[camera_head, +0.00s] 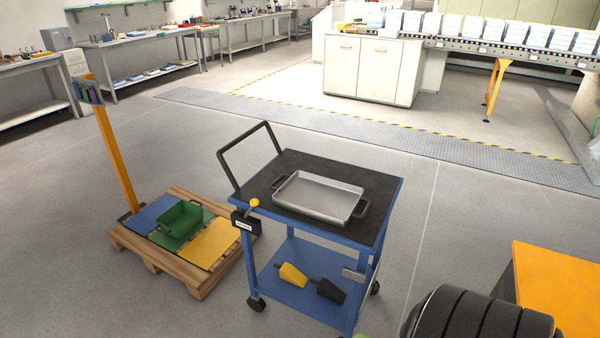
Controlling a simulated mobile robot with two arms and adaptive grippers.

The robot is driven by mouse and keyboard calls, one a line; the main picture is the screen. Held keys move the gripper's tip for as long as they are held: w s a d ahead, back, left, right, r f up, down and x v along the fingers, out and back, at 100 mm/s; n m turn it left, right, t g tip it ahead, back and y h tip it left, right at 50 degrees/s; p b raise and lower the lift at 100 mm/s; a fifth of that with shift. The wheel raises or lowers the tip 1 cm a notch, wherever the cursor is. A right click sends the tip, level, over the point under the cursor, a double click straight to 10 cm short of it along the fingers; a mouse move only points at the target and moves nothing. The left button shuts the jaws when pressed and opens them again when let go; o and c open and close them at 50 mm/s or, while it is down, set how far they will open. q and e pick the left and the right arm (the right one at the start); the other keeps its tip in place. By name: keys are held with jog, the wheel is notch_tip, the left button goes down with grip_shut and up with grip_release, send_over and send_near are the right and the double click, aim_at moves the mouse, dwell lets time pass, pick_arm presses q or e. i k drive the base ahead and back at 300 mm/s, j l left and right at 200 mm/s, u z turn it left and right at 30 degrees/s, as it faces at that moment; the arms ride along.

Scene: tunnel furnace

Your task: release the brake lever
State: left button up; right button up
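The brake lever (250,206) is a short lever with a yellow ball knob, on a black bracket with a small white label at the left front corner of a blue cart. Its knob points up and slightly right, near the top's edge. The blue cart (385,215) has a black top, a black push handle (228,172) at its left end and castors. A grey metal tray (318,194) with black handles lies on the top. Neither of my grippers shows in the head view, so nothing is seen touching the lever.
A yellow block (292,274) and a black block (330,291) lie on the cart's lower shelf. Left of the cart, a wooden pallet (190,283) carries coloured panels, a green bin (180,219) and an orange post (115,150). An orange-topped surface (560,285) stands at right.

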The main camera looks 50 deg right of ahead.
aim_at(254, 201)
jog(key=z, duration=1.2)
